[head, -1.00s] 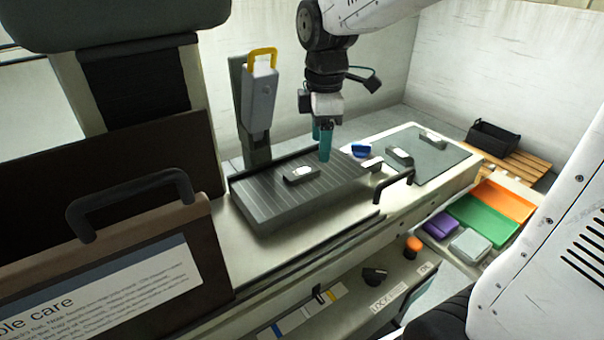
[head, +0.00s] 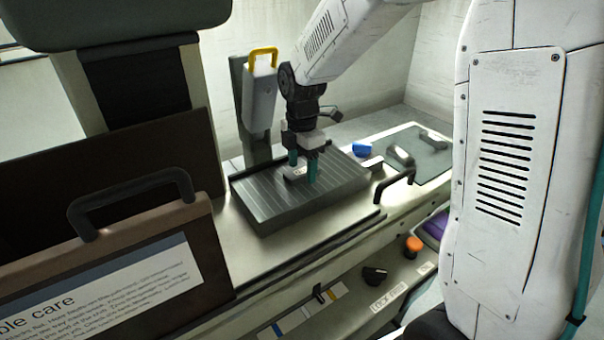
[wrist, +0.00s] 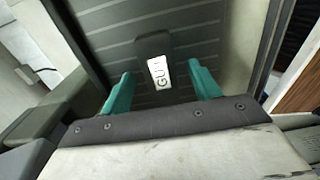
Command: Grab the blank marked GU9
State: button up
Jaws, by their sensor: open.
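A dark grey blank (head: 293,174) with a white label lies on the ribbed grey plate (head: 255,200). In the wrist view the blank (wrist: 151,46) shows a label that starts with GU; I cannot read its last character surely. My gripper (head: 302,172) is open, its teal fingers pointing down at this blank. In the wrist view the fingers of my gripper (wrist: 160,80) stand on either side of the label, with gaps. Two more blanks lie farther right, one (head: 400,158) at the near edge of a grey-green mat and one (head: 434,141) behind it; their labels are unreadable.
A blue object (head: 361,149) sits beyond the plate. A black handle (head: 394,186) stands at the plate's right. An orange knob (head: 413,244) is on the front panel.

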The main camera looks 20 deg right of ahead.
jog(key=shift+f, duration=0.2)
grip_shut()
jog(key=shift+r, duration=0.2)
